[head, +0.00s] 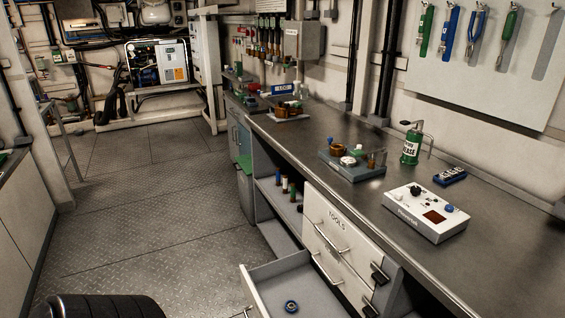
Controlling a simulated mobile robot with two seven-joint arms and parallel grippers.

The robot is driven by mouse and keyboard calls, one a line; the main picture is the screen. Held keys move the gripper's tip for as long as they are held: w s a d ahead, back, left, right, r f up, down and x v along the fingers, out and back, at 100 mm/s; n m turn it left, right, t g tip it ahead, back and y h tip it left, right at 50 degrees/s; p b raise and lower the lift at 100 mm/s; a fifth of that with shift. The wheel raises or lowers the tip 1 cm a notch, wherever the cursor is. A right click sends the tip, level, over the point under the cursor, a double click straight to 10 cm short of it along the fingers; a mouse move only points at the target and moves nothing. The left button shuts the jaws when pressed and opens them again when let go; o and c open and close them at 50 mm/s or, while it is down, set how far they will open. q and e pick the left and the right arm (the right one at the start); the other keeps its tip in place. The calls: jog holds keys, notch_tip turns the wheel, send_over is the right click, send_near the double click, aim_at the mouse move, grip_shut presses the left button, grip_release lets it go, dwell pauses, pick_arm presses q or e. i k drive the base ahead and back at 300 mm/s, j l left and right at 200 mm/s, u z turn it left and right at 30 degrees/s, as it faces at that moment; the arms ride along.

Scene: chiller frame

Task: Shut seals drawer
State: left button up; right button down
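An open drawer (275,272) sticks out from the bench front at the bottom of the head view. Its front panel faces left, and the frame's lower edge cuts it off. Neither of my grippers shows in the view.
The bench top (300,140) carries a white instrument box (425,214), a green grease can (411,148) and a small grey fixture (352,165). Open floor (150,220) lies left.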

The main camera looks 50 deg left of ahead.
aim_at(267, 288)
jog(key=u, duration=1.8)
